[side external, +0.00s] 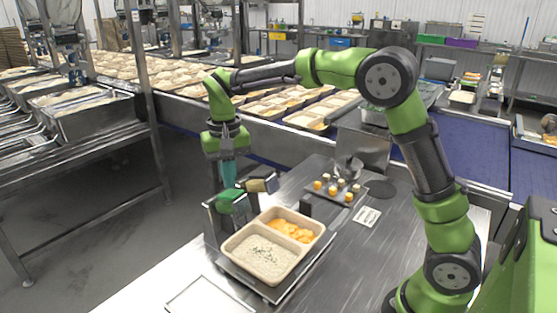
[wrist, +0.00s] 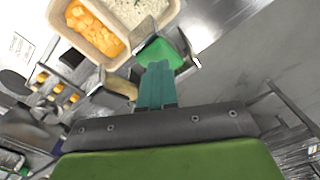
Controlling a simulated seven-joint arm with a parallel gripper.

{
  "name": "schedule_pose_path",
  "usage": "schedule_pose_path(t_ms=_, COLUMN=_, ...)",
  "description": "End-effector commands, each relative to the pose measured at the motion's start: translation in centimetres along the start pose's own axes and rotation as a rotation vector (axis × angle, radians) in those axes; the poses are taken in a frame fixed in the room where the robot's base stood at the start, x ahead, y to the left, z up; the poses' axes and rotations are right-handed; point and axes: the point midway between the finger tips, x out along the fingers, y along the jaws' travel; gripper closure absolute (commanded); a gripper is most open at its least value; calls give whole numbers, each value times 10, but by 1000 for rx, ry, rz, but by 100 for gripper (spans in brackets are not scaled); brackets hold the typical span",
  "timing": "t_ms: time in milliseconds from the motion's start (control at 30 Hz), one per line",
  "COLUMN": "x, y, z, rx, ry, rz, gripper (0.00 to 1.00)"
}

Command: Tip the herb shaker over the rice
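A green block-like body with grey ends (side external: 232,202), which looks like the herb shaker, lies tilted on a bracket at the tray's back left edge. It also shows in the wrist view (wrist: 162,53). My gripper (side external: 228,182) points down onto it. Its teal fingers (wrist: 157,72) lie side by side, shut, with nothing visible between them. The tips overlap the green body; whether they touch it I cannot tell. The rice (side external: 258,255) fills the front left compartment of a beige tray (side external: 318,233), with dark green specks on it. Orange pieces (side external: 292,229) fill the other compartment.
A tan body with a dark end (side external: 262,185) sits beside the green one. The tray rests on a metal platform. Behind it, a dark plate (side external: 350,202) holds several small orange and pale pieces. A white label (side external: 367,216) lies right of it.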

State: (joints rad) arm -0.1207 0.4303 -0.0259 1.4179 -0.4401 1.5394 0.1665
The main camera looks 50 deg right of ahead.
Motion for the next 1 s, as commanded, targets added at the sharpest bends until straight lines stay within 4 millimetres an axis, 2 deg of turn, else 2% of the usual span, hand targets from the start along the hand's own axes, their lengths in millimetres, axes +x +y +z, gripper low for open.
schedule_pose_path(t_ms=1000, x=24, y=2, z=3, rx=-1, ry=0, rz=1, gripper=100)
